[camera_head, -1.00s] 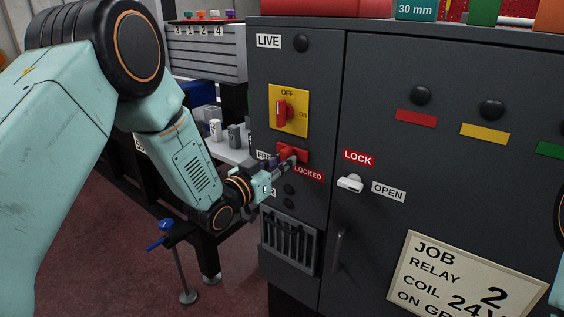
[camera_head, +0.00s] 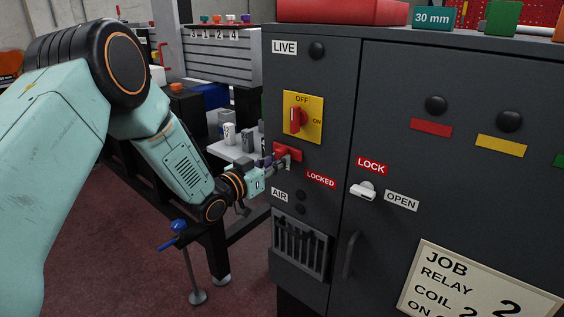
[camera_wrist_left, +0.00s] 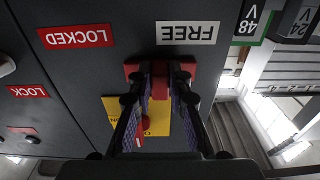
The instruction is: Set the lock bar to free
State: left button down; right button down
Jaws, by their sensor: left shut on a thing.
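The red lock bar (camera_head: 291,151) is on the dark cabinet front, below the yellow OFF/ON switch plate. My left gripper (camera_head: 282,163) is shut on the lock bar. In the left wrist view, which is upside down, the red bar (camera_wrist_left: 160,84) sits between the two fingers (camera_wrist_left: 160,95). There it lies beside the white FREE label (camera_wrist_left: 187,32), apart from the red LOCKED label (camera_wrist_left: 75,37). In the head view the LOCKED label (camera_head: 320,180) is right of the bar, and the FREE label is hidden behind my gripper. My right gripper is out of view.
The red switch (camera_head: 297,119) on its yellow plate (camera_head: 316,118) is just above. A white handle (camera_head: 363,191) stands out between the LOCK and OPEN labels to the right. Below are a vent grille (camera_head: 299,245) and a door handle (camera_head: 349,254). A blue-topped stand (camera_head: 180,228) is left.

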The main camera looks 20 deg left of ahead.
pick_arm(q)
jog(key=c, duration=1.2)
grip_release()
jog(key=shift+d, duration=0.1)
jog(key=shift+s, duration=0.1)
jog(key=v, duration=1.2)
